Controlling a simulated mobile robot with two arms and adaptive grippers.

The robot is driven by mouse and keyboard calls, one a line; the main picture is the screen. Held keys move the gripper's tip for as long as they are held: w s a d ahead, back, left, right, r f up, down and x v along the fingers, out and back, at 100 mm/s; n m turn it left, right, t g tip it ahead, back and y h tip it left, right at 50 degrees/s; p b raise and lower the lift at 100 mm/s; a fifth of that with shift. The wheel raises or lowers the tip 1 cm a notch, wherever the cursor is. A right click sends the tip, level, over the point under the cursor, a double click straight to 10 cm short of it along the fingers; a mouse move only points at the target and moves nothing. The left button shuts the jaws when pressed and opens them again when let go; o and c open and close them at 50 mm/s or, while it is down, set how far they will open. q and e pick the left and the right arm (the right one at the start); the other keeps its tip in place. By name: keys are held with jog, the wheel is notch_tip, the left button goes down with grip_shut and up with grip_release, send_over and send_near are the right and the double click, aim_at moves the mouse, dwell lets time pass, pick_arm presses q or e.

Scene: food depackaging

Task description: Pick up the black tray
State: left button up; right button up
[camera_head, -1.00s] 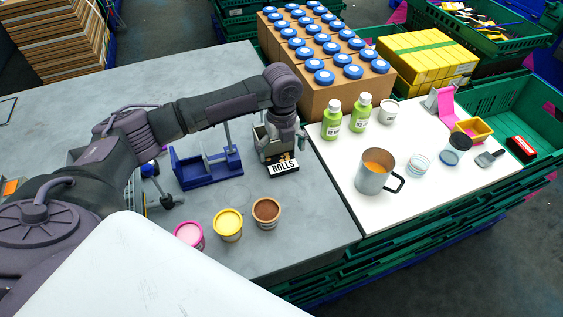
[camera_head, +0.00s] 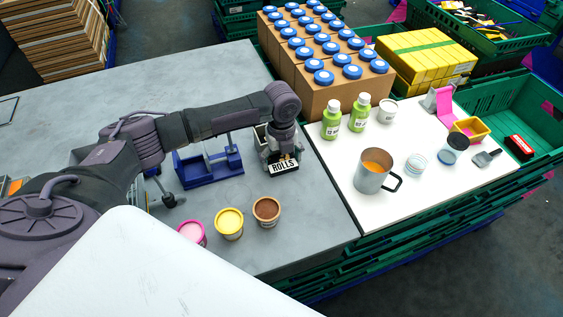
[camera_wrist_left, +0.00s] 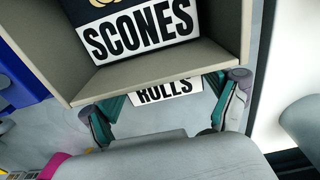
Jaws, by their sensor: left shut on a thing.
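The black tray (camera_head: 285,168) with a white ROLLS label stands at the front of a grey holder (camera_head: 261,133) on the grey table. My left gripper (camera_head: 284,156) is down over it and shut on it. In the left wrist view the ROLLS label of the tray (camera_wrist_left: 168,91) shows between the two fingers, below the holder's edge (camera_wrist_left: 160,75). Most of the tray is hidden by the holder and gripper. A second black package with a SCONES label (camera_wrist_left: 140,30) lies inside the holder. My right gripper is not in view.
A blue rack (camera_head: 208,165) stands just left of the holder. Pink, yellow and brown tubs (camera_head: 229,223) stand in front. Green bottles (camera_head: 331,120) and a metal mug (camera_head: 371,172) are on the white board at right. Boxes with blue-lidded jars (camera_head: 325,98) stand behind.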

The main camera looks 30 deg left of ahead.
aim_at(284, 166)
pick_arm(q)
jog(key=shift+s+d+r+b, duration=0.1)
jog(key=shift+d+r+b, duration=0.05)
jog(key=shift+b, duration=0.15)
jog(key=shift+s+d+r, duration=0.1)
jog(key=shift+r, duration=0.2)
jog(key=r, duration=0.2)
jog(key=r+b, duration=0.1)
jog(key=r, duration=0.1)
jog(key=r+b, duration=0.1)
jog(key=r, duration=0.1)
jog(key=shift+s+d, duration=0.35)
jog(key=shift+d, duration=0.05)
jog(key=s+d+b, duration=0.1)
jog(key=s+d, duration=0.3)
jog(key=s+d+b, duration=0.1)
jog(key=s+d, duration=0.3)
jog(key=d, duration=0.1)
jog(key=s+d+b, duration=0.1)
jog(key=s+d, duration=0.3)
jog(key=shift+d+b, duration=0.3)
jog(key=shift+s, duration=0.1)
